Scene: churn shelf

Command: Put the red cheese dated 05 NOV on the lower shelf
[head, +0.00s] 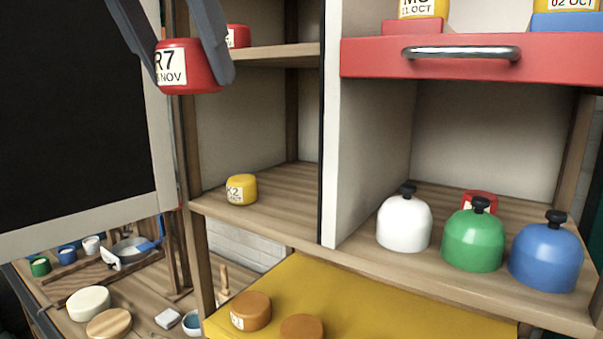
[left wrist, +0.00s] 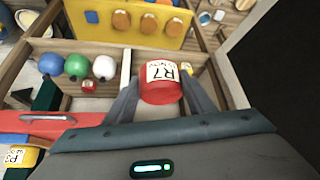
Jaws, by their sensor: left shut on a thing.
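The red cheese (head: 189,66) has a label reading R7 and a partly hidden date ending in NOV. My left gripper (head: 190,62) is shut on it, one finger on each side. It hangs in front of the left post of the shelf unit, level with the upper left shelf (head: 285,53). The left wrist view also shows the red cheese (left wrist: 160,88) between the fingers. The lower left shelf (head: 275,190) holds a yellow cheese (head: 241,190) marked K2, near its left front. My right gripper is not in view.
Another red cheese (head: 238,36) sits on the upper left shelf. A divider (head: 332,130) separates the right bay, with white (head: 404,224), green (head: 473,240) and blue (head: 546,257) domes and a red cheese (head: 480,200). The lower left shelf is clear right of the yellow cheese. A dark board (head: 70,110) stands left.

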